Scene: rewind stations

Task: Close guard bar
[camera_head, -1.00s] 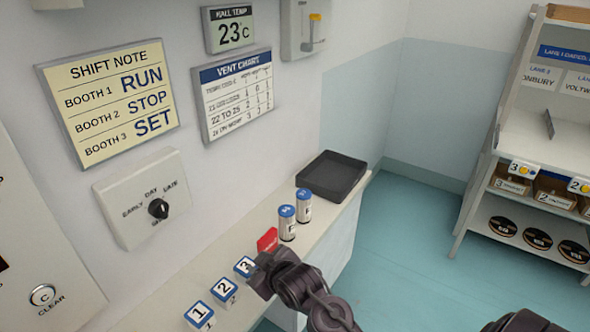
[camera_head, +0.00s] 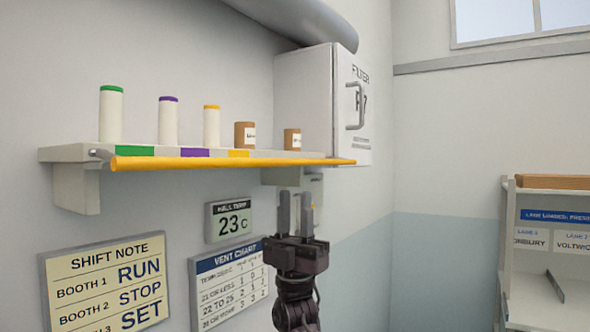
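The yellow guard bar (camera_head: 220,163) runs level along the front of the wall shelf (camera_head: 75,153), just below its coloured labels. Its left end is by a small grey pivot (camera_head: 99,153); its right end reaches across the front of the filter cabinet (camera_head: 330,100). My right gripper (camera_head: 295,212) is below the right part of the bar, fingers pointing up, apart from it in the picture. A gap shows between the fingers, with nothing in it. My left gripper is not in view.
Several tubes and jars stand on the shelf, including a green-capped tube (camera_head: 111,115) and a brown jar (camera_head: 245,135). A temperature display (camera_head: 228,219) and a vent chart (camera_head: 229,285) hang below. A rack (camera_head: 540,250) stands at right.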

